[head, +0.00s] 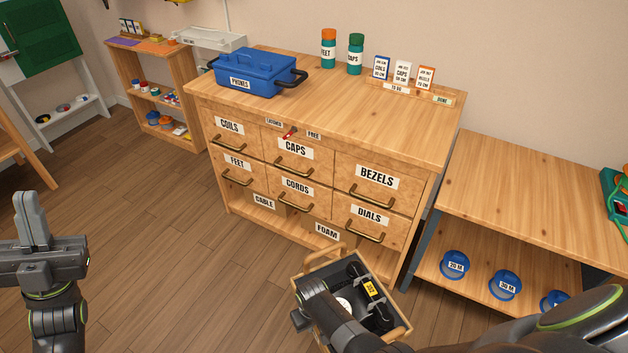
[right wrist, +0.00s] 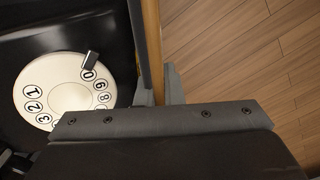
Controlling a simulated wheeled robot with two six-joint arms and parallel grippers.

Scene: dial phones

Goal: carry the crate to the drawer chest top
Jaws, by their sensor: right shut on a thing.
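The wooden crate (head: 398,310) is in front of the drawer chest, at the bottom middle of the head view, and holds a black dial phone (head: 356,270) with a yellow tag. The phone's white dial shows in the right wrist view (right wrist: 62,88). My right gripper (right wrist: 157,88) is shut on the crate's wall (right wrist: 151,45); my right arm hides part of the crate. The chest top (head: 335,105) is above and beyond the crate. My left gripper (head: 32,215) is at the far left, away from the crate; its finger gap is unclear.
On the chest top stand a blue PHONES box (head: 255,75) at left, two bottles (head: 355,55) and small cards (head: 402,73) at the back. The front middle and right are clear. A lower bench (head: 530,200) stands right, a shelf (head: 165,100) left.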

